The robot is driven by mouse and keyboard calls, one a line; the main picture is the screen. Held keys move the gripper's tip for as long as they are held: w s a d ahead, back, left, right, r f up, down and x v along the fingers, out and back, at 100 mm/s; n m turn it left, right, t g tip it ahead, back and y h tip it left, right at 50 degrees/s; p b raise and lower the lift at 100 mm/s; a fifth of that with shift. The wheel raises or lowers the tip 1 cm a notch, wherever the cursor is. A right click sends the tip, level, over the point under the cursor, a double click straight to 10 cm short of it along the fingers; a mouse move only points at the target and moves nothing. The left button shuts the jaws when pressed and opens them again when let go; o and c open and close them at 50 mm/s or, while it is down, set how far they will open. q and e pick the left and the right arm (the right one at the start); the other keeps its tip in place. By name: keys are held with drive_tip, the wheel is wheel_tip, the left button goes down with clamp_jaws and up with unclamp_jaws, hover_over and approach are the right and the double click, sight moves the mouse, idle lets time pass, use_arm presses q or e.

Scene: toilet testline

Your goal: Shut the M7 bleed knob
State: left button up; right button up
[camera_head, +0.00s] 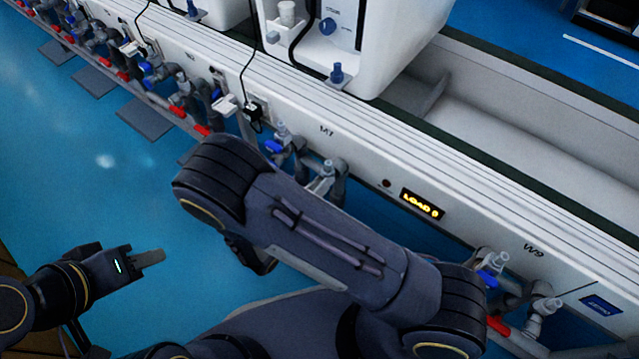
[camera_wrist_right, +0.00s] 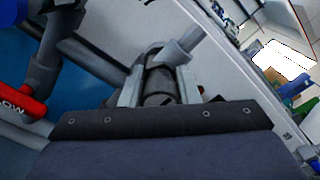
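The M7 label (camera_head: 326,130) is on the white panel in the head view. Below it is a grey pipe fitting with a pale top (camera_head: 328,166), beside a blue-handled valve (camera_head: 274,146). My right arm covers the area in front of it. In the right wrist view, the two fingers of my right gripper (camera_wrist_right: 160,90) stand on either side of a grey round knob-like part (camera_wrist_right: 160,78). Whether they press on it is unclear. I cannot tell which way the knob is turned. My left gripper (camera_head: 150,258) is away at the lower left, holding nothing visible; its finger gap is not clear.
A red handle (camera_wrist_right: 22,112) on a grey pipe is left of my right gripper in the wrist view. The W9 station's valves (camera_head: 492,272) and a lit display (camera_head: 421,204) are to the right. A white tank unit (camera_head: 395,45) stands above. Blue floor is free at left.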

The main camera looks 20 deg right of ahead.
drive_tip(key=c, duration=0.4)
drive_tip(key=shift+m, duration=0.3)
drive_tip(key=m, duration=0.3)
drive_tip(key=shift+m, duration=0.3)
drive_tip(key=m+b, duration=0.1)
drive_tip(key=m, duration=0.3)
drive_tip(key=shift+s+m, duration=0.1)
drive_tip(key=shift+m, duration=0.2)
drive_tip(key=m+b, duration=0.1)
drive_tip(key=m, duration=0.3)
drive_tip(key=shift+f+m+b, duration=0.1)
drive_tip(key=shift+m+b, duration=0.2)
drive_tip(key=shift+b, duration=0.05)
drive_tip(key=shift+s+d+m+b, duration=0.1)
drive_tip(key=shift+m+b, duration=0.7)
drive_tip(key=shift+m, duration=1.4)
